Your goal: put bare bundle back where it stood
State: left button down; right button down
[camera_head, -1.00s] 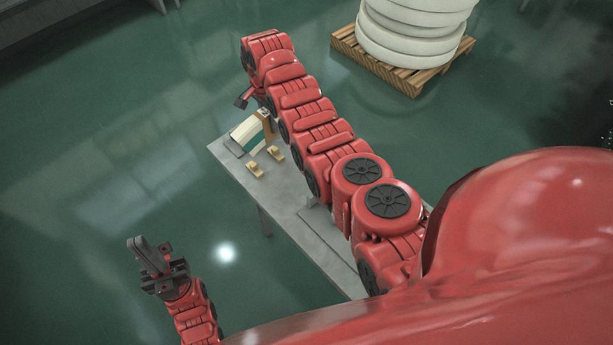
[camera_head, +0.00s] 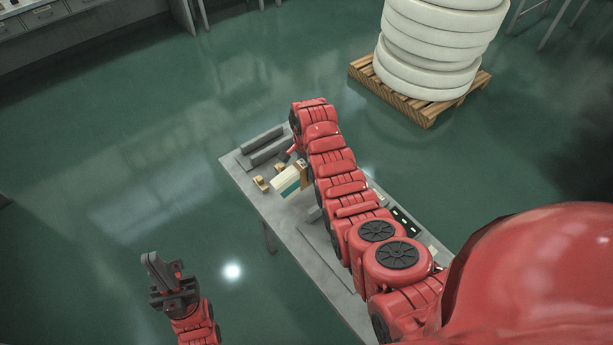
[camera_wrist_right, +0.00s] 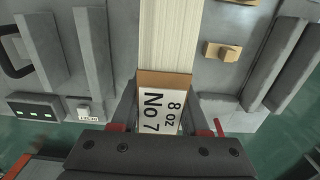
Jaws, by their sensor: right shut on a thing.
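The bundle (camera_head: 289,181) is a pale cream block with a teal side, at the near side of two small brass blocks on the grey table. In the right wrist view the bundle (camera_wrist_right: 168,40) shows cream edges running away from me, with a brown end and a white label reading "8 oz No 7". My right gripper (camera_wrist_right: 164,115) is shut on the labelled end, one finger on each side. Whether the bundle touches the table is unclear. My left gripper (camera_head: 165,272) is off the table at lower left, apart from everything; its finger gap is not clear.
Two grey rails (camera_head: 264,146) stand at the table's far end with nothing between them. The brass blocks (camera_head: 261,184) lie beside the bundle. In the right wrist view more grey rails (camera_wrist_right: 93,55) and a small box with green lights (camera_wrist_right: 37,107) are on the left.

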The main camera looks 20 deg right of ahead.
aim_at(306, 178)
jog(key=shift+f, duration=0.4)
jog(key=shift+f+p, duration=0.5)
jog(key=shift+f, duration=0.95)
jog(key=shift+f, duration=0.15)
jog(key=c, duration=0.8)
grip_release()
jog(key=shift+f, duration=0.1)
jog(key=shift+c, duration=0.2)
jog(key=o, duration=0.4)
jog(key=shift+o, duration=0.2)
